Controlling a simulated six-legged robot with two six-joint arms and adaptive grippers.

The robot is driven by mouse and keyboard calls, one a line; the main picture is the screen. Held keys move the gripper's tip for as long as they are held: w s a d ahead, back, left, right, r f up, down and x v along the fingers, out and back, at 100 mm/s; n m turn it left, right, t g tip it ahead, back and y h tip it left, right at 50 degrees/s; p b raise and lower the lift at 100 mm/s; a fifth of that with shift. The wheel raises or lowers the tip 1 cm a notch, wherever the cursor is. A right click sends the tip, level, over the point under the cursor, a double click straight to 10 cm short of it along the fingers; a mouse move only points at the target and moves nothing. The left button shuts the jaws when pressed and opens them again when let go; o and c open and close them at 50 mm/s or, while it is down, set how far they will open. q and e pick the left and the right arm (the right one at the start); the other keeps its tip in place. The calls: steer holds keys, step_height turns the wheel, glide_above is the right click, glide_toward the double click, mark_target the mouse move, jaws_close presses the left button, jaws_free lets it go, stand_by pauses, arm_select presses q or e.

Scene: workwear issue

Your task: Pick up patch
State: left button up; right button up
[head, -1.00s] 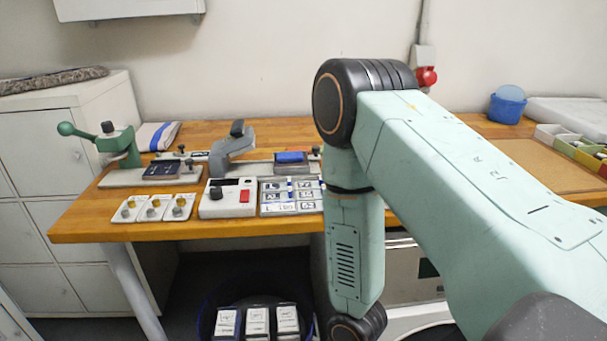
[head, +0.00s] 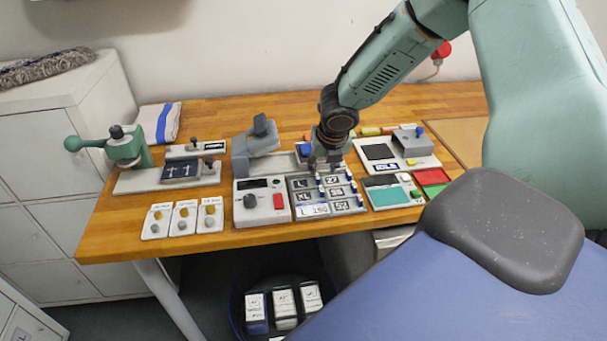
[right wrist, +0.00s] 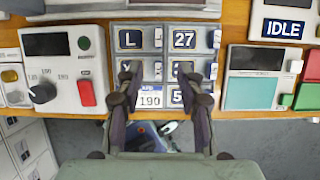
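A grey tray (head: 294,197) of dark patches with white marks lies near the bench's front edge. Its marks include L (head: 299,184), XL (head: 303,196), 27 (head: 332,180), 38 (head: 336,192) and 52 (head: 341,205). A paler label reading L 190 (head: 314,210) is at its front left. My right gripper (right wrist: 161,101) is open and empty above the tray, its fingers partly covering the middle and front patches. The L patch (right wrist: 130,39) and 27 patch (right wrist: 184,39) show clear beyond the fingertips. My left gripper is out of view.
A white box with knob and red button (head: 262,208) adjoins the tray on the left. A teal-screened unit (head: 388,194) and an IDLE-marked machine (head: 370,153) are on the right. A green-handled press (head: 128,150) stands far left. Three cards (head: 183,219) lie at front left.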

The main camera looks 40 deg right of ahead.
mark_target(319, 179)
steer(key=shift+w+d+f, duration=0.15)
steer(key=shift+d+f, duration=0.2)
steer(key=shift+f, duration=0.2)
steer(key=shift+w+d+f, duration=0.1)
steer(key=shift+d+f, duration=0.25)
steer(key=shift+f, duration=0.15)
steer(key=w+f, duration=0.1)
steer(key=f, duration=0.1)
steer(key=w+f, duration=0.1)
steer(key=f, duration=0.1)
steer(key=shift+w+f, duration=0.2)
steer(key=shift+w+d+f, duration=0.15)
steer(key=shift+f, duration=0.2)
steer(key=shift+r, duration=0.1)
steer(key=shift+a+r, duration=0.1)
steer(key=shift+a, duration=0.1)
steer(key=shift+c, duration=1.2)
steer(key=shift+d, duration=0.15)
jaws_close()
